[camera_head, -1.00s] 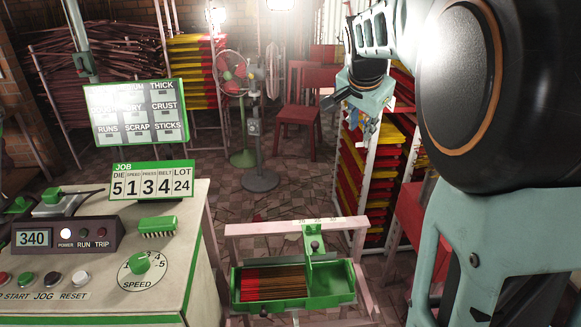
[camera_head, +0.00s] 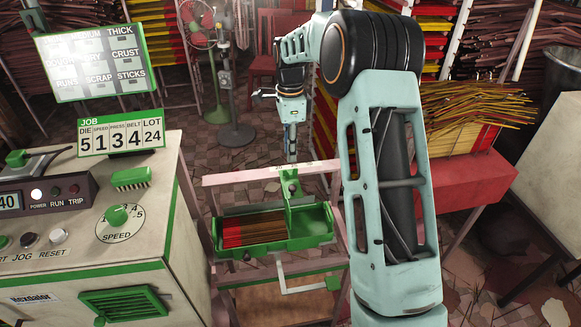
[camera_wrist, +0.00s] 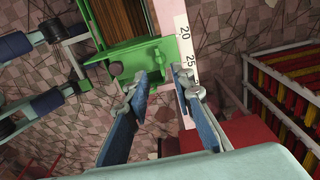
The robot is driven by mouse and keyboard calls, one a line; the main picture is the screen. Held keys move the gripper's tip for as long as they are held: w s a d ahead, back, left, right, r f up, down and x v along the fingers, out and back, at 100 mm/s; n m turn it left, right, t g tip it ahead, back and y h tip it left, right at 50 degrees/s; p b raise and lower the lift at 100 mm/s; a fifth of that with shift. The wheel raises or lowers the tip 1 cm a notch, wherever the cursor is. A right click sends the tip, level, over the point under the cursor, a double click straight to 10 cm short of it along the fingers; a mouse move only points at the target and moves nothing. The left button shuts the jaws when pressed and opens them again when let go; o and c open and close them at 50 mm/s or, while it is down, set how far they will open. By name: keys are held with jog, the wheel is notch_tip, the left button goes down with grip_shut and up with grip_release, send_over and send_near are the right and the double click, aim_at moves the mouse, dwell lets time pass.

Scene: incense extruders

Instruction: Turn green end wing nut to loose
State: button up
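The green end stop (camera_head: 300,212) stands at the right part of the green tray (camera_head: 224,250), by the pale ruler rail. A small grey knob, seemingly the wing nut (camera_head: 293,188), sits on its upper part; its wings are too small to make out. My gripper (camera_wrist: 162,82) is open and empty, pointing down above the ruler rail (camera_wrist: 184,50), just right of the green end in that view. It also shows in the head view (camera_head: 291,158), just above the end stop.
Incense sticks (camera_head: 250,228) lie in the tray. A control bench (camera_head: 150,215) with a speed knob stands at the left. A red table (camera_head: 470,185) with stick bundles is at the right. A white bent handle (camera_head: 300,283) projects below the tray.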

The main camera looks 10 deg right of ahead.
aim_at(290, 172)
notch_tip(290, 172, down, 7)
dwell(0.3)
grip_shut()
